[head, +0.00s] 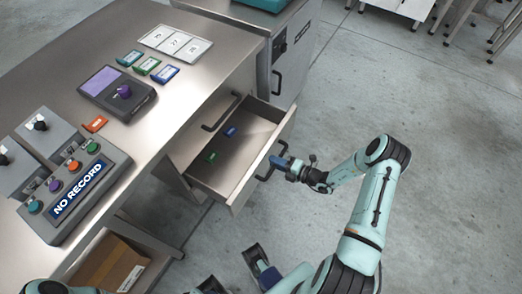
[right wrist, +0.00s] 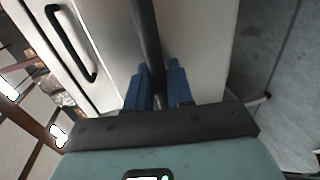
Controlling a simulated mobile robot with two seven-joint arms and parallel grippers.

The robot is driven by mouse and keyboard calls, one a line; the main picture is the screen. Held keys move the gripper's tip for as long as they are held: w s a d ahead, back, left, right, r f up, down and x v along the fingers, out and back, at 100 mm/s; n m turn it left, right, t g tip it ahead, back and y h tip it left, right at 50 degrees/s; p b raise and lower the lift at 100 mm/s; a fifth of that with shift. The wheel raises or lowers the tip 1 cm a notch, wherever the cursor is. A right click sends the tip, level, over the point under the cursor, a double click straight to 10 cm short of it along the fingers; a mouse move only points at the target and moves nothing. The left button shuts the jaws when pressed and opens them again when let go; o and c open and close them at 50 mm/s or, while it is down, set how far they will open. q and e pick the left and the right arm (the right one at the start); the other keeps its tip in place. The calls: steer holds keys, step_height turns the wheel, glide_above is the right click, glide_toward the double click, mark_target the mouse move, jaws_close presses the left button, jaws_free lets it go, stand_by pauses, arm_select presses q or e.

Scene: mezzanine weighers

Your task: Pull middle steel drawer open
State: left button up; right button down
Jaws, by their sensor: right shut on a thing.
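A steel drawer (head: 218,186) stands pulled out of the steel bench, beneath another drawer front with a dark bar handle (head: 220,113). A small blue item (head: 230,131) and a small green item (head: 210,156) lie inside it. My right gripper (head: 283,163) is at the open drawer's front, its blue fingers shut on the dark bar handle (head: 271,167). In the right wrist view the handle (right wrist: 148,45) runs between the blue fingertips (right wrist: 158,85), before the pale drawer front.
The bench top (head: 150,30) holds a NO RECORD console (head: 75,190), a dark device with a purple screen (head: 118,93) and several coloured tags. A cardboard box (head: 108,265) sits low under the bench. A grey cabinet (head: 290,55) stands behind. Concrete floor is clear at right.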

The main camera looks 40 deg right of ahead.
steer(key=f+p+v, duration=0.1)
steer(key=f+v, duration=0.2)
steer(key=v, duration=1.4)
steer(key=shift+s+d, duration=0.2)
steer(key=shift+s, duration=0.4)
steer(key=shift+f, duration=0.1)
steer(key=c, duration=1.2)
jaws_free()
steer(key=v, duration=1.3)
steer(key=shift+s, duration=0.2)
